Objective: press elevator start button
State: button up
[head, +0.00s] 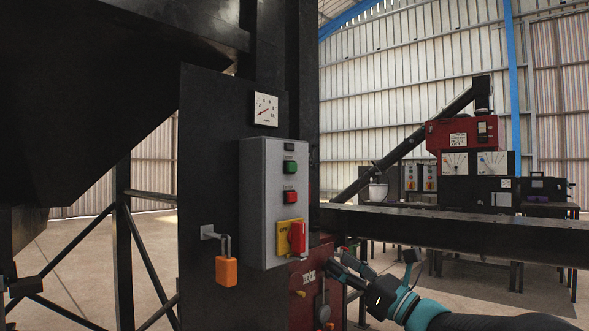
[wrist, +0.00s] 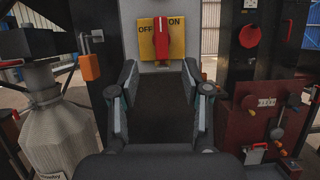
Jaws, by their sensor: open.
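A grey control box (head: 267,205) is mounted on a dark panel. It carries a green button (head: 290,167) above a red button (head: 291,197); their labels are too small to read. Below them is a yellow plate (head: 284,246) with a red rotary handle (head: 297,237). In the wrist view the plate (wrist: 177,50) reads OFF and ON, and the handle (wrist: 160,38) stands roughly upright between the words. My gripper (head: 338,262) is at the lower right of the box, below the buttons. Its fingers (wrist: 159,78) are open and empty, pointing toward the box's lower part. The buttons are outside the wrist view.
An orange padlock (head: 227,271) hangs left of the box, and a gauge (head: 265,109) sits above it. A dark red unit (head: 305,285) with small levers is beneath the box, close to my gripper. A long dark beam (head: 440,222) runs to the right behind my arm.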

grip_shut()
dwell(1.2)
